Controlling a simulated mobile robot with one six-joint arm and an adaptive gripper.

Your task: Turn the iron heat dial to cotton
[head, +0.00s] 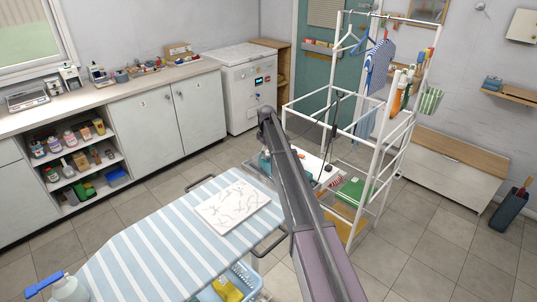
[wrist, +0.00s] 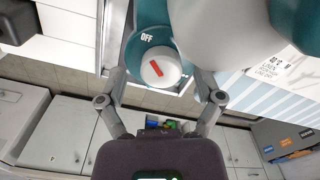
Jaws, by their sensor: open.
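The iron's heat dial (wrist: 172,79) is a round white knob with a red pointer mark, on a teal ring with the word OFF printed above it in the wrist view. The red mark slants up and left, roughly toward OFF; no cotton label is readable. My gripper (wrist: 158,88) is open, with one finger on each side of the dial; I cannot tell whether either touches it. A large pale rounded part beside the dial hides some of the teal iron (wrist: 298,18). In the head view the teal iron (head: 265,163) shows only partly behind my arm, which hides the gripper.
The striped ironing board (head: 140,245) holds a patterned white cloth (head: 232,206). A white drying rack (head: 345,130) stands close to the right of my arm. A spray bottle (head: 68,288) is at the board's near left. Open floor lies between board and cabinets.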

